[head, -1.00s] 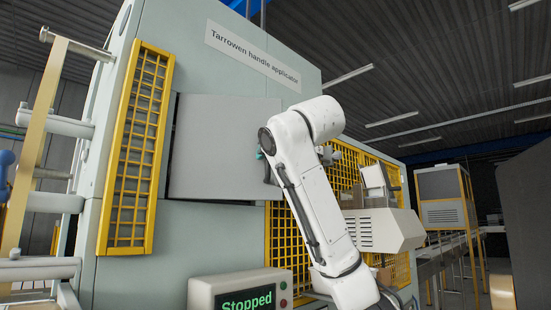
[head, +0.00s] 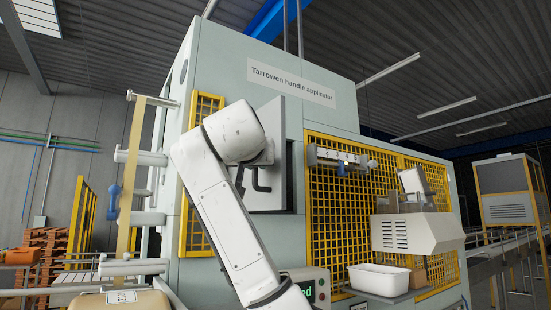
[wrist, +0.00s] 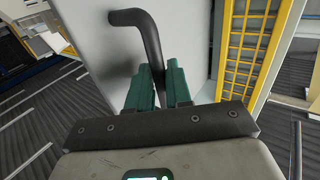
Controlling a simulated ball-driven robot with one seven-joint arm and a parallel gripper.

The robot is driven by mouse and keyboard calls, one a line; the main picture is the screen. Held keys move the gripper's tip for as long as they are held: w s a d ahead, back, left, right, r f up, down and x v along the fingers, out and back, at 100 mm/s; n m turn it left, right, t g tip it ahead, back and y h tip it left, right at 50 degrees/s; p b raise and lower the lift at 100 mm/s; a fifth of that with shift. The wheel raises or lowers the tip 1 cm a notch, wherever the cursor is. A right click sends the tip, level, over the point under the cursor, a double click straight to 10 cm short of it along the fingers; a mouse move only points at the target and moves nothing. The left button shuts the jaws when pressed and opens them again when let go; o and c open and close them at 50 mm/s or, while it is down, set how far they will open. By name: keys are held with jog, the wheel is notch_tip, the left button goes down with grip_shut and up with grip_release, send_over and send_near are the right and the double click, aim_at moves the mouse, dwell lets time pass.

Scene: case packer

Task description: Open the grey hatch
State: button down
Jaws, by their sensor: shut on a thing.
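The grey hatch (head: 274,125) is a flat panel on the pale green machine, partly hidden behind my arm in the head view. It stands out at an angle from the machine front, with a dark strip along its right side. Its black bent handle (wrist: 150,38) rises between my fingers in the wrist view, in front of the grey panel (wrist: 188,40). My gripper (wrist: 160,85) has green fingers shut on this handle. In the head view my arm covers most of the gripper.
Yellow mesh guards (head: 325,200) flank the hatch opening. A white bin (head: 378,279) and a grey-white unit (head: 415,234) stand at the right. The display box (head: 312,287) is low, beside my arm. A cardboard box (head: 125,300) is at the lower left.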

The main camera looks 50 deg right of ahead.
jog(key=shift+w+a+r, duration=0.1)
jog(key=shift+w+a, duration=0.35)
jog(key=shift+a, duration=0.2)
jog(key=shift+w+a, duration=0.45)
jog(key=shift+a, duration=0.2)
jog(key=c, duration=1.2)
grip_release()
jog(key=shift+w+d, duration=0.1)
jog(key=shift+d, duration=0.2)
jog(key=shift+a, duration=0.25)
jog(key=b+v, duration=0.3)
jog(key=v, duration=0.7)
jog(key=shift+s+a, duration=0.2)
jog(key=shift+s, duration=0.15)
